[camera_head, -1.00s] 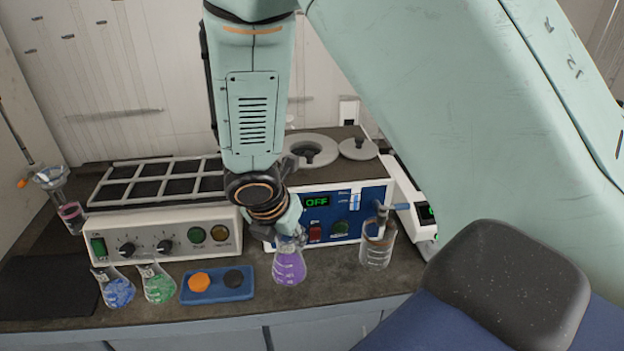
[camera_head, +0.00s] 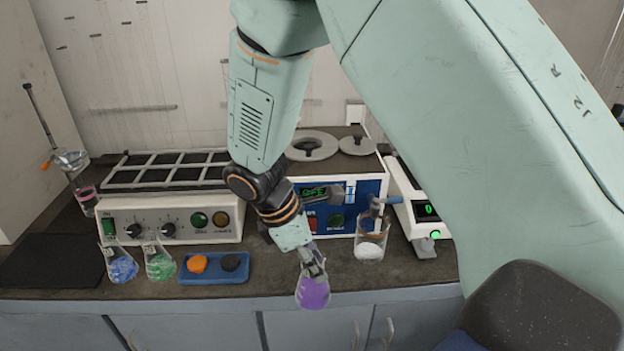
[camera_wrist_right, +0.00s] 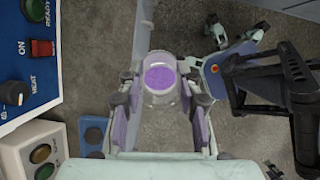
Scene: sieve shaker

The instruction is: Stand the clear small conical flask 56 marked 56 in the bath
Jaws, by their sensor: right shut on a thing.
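My right gripper (camera_head: 311,262) is shut on the neck of a small clear conical flask (camera_head: 312,292) with purple liquid in it; I cannot read its mark. The flask is held about upright, in front of the bench's front edge. In the right wrist view the gripper (camera_wrist_right: 161,105) has its fingers on both sides of the flask (camera_wrist_right: 160,78). The bath appears to be the white box with a blue panel (camera_head: 366,190) and round grey lids on top, behind the gripper. My right forearm and wrist hide part of its front. My left gripper does not show.
Flasks with blue (camera_head: 123,268) and green (camera_head: 159,265) liquid stand at the left front. A blue tray (camera_head: 214,277) holds an orange and a black piece. A beaker (camera_head: 371,242) stands before the bath, a balance (camera_head: 425,212) at its right. A white unit with a grid (camera_head: 170,222) stands left.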

